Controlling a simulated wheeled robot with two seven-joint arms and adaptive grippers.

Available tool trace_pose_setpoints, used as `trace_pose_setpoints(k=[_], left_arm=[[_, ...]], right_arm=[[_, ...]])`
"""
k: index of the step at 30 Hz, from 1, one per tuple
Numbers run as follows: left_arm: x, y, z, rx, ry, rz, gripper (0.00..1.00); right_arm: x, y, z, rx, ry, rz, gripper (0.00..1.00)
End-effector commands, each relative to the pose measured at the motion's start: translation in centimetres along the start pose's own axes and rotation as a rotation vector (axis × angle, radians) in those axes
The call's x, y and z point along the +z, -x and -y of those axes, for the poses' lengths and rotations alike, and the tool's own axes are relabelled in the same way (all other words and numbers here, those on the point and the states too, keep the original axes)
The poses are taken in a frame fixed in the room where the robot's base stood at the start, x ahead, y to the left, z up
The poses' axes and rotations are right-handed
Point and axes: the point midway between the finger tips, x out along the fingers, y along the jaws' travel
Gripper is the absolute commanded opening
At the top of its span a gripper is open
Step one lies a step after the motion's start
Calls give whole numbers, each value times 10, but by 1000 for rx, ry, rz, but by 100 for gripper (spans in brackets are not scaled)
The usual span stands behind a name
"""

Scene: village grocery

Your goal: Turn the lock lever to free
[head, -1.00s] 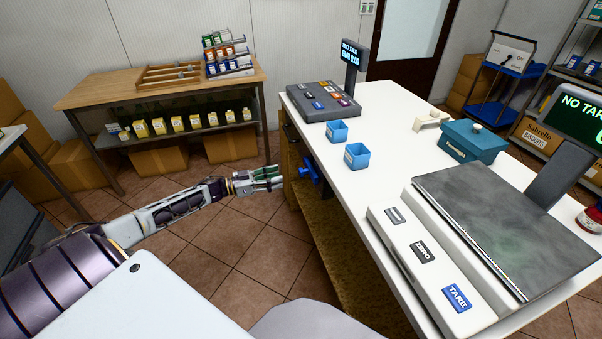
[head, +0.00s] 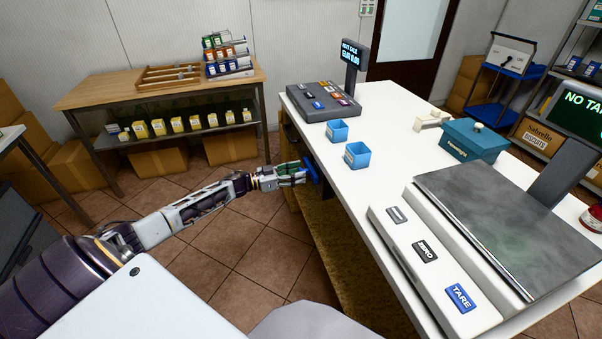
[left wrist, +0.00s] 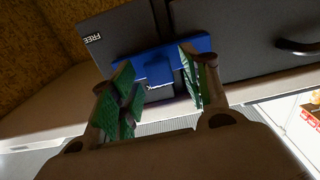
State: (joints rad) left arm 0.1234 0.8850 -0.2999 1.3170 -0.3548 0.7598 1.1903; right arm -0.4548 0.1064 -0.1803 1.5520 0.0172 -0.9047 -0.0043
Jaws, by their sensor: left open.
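The blue lock lever (head: 312,172) sits on the front of the counter, below its left edge. In the left wrist view the lever (left wrist: 160,62) is a blue bar across a dark plate (left wrist: 115,35) marked "FREE" at its left. My left gripper (head: 304,173) is at the lever; in the left wrist view the left gripper (left wrist: 160,82) is open, with its green-padded fingers on either side of the bar's middle. I cannot tell whether the pads touch it. My right gripper is not in view.
The white counter (head: 375,210) carries two blue bins (head: 357,155), a register (head: 322,101), a teal box (head: 474,140) and a scale (head: 510,225). A dark handle (left wrist: 298,47) is right of the lever. The tiled floor left of the counter is clear.

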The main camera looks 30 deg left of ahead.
Motion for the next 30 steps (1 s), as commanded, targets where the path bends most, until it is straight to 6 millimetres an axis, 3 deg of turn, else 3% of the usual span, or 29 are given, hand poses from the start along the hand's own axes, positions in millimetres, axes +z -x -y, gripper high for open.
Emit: trace_pose_setpoints(k=[9, 20, 30], left_arm=[[0, -18, 0, 0, 0, -1, 46], [0, -19, 0, 0, 0, 0, 46], [0, -19, 0, 0, 0, 0, 3]], right_arm=[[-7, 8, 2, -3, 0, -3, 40], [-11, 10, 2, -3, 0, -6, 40], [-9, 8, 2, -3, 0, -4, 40]])
